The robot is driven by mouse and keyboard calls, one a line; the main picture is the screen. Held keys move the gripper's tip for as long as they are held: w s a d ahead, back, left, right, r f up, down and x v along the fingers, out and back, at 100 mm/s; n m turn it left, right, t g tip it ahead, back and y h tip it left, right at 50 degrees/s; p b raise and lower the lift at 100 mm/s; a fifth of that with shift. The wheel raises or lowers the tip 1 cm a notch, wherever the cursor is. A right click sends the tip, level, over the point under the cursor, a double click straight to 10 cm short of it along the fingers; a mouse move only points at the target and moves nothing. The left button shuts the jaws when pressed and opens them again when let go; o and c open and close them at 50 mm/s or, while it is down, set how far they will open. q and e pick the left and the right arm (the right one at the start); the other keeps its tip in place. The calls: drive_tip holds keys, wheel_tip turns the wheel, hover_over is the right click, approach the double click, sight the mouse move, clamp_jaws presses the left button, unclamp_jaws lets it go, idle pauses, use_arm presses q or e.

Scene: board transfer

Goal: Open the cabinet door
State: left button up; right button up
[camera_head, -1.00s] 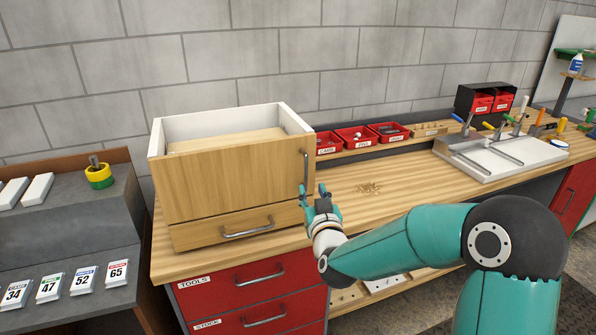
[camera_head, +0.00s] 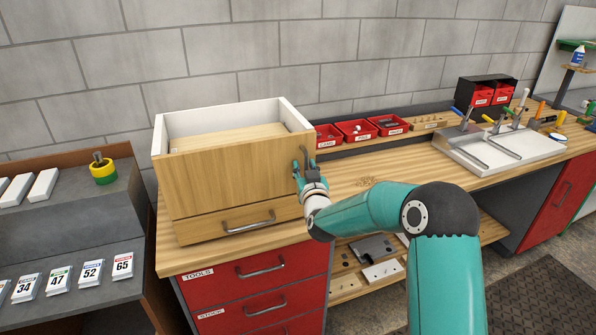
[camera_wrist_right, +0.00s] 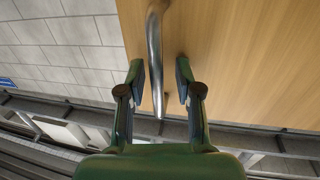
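The wooden cabinet (camera_head: 230,178) stands on the left end of the workbench, with an open top and white inner walls. Its plain door fills the upper front and looks closed. In the right wrist view, the door (camera_wrist_right: 240,60) shows with its metal bar handle (camera_wrist_right: 154,50) pointing between my fingers. My right gripper (camera_head: 303,168) is at the right edge of the door, by the handle. In the right wrist view, the gripper (camera_wrist_right: 160,88) is open, one finger on each side of the handle's end, with gaps visible. My left gripper is not in view.
A drawer with a handle (camera_head: 248,222) sits below the door. Red bins (camera_head: 357,131) and a white tray with clamps (camera_head: 500,150) stand along the bench to the right. A dark shelf with number cards (camera_head: 90,274) is at the left. The bench middle is mostly clear.

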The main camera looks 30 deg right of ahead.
clamp_jaws()
